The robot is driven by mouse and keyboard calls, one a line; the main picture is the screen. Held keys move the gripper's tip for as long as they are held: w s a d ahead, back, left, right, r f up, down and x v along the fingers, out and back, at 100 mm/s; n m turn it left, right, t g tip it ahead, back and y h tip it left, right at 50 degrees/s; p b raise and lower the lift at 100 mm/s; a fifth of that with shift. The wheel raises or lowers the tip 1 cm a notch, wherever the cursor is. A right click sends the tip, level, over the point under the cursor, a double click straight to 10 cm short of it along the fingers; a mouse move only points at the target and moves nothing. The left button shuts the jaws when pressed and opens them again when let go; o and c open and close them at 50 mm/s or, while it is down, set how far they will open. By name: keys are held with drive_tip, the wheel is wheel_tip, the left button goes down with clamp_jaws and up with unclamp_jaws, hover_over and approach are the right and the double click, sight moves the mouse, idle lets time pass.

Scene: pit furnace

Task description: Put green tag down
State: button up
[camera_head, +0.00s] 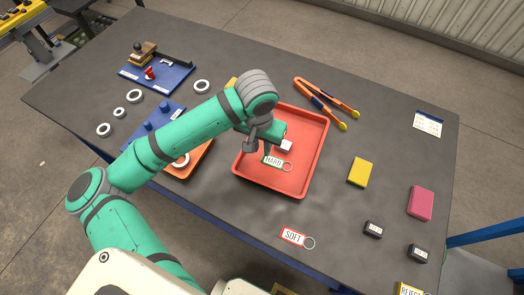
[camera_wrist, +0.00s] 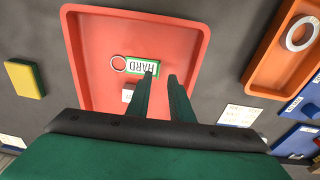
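The green tag (camera_head: 272,160), marked HARD with a metal ring, is over the floor of the red tray (camera_head: 304,192); it appears to lie flat there. In the wrist view the green tag (camera_wrist: 141,66) is near the tray's middle, with its ring to the left. My gripper (camera_wrist: 161,76) is over the tray with its two fingers apart and a gap between them. The left fingertip overlaps the tag's lower right edge in the picture; I cannot tell whether it touches. Nothing shows gripped between the fingers.
A small white block (camera_head: 286,146) is in the tray beside the tag. A red SOFT tag (camera_head: 292,237) lies on the table in front. Yellow (camera_head: 360,172) and pink (camera_head: 420,203) blocks stand right. Tongs (camera_head: 326,102) lie behind. An orange tray (camera_head: 200,158) is at left.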

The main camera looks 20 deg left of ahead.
wheel_tip(320, 180, up, 7)
drive_tip(key=shift+s+r, duration=0.2)
drive_tip(key=shift+s, duration=0.15)
idle(0.5)
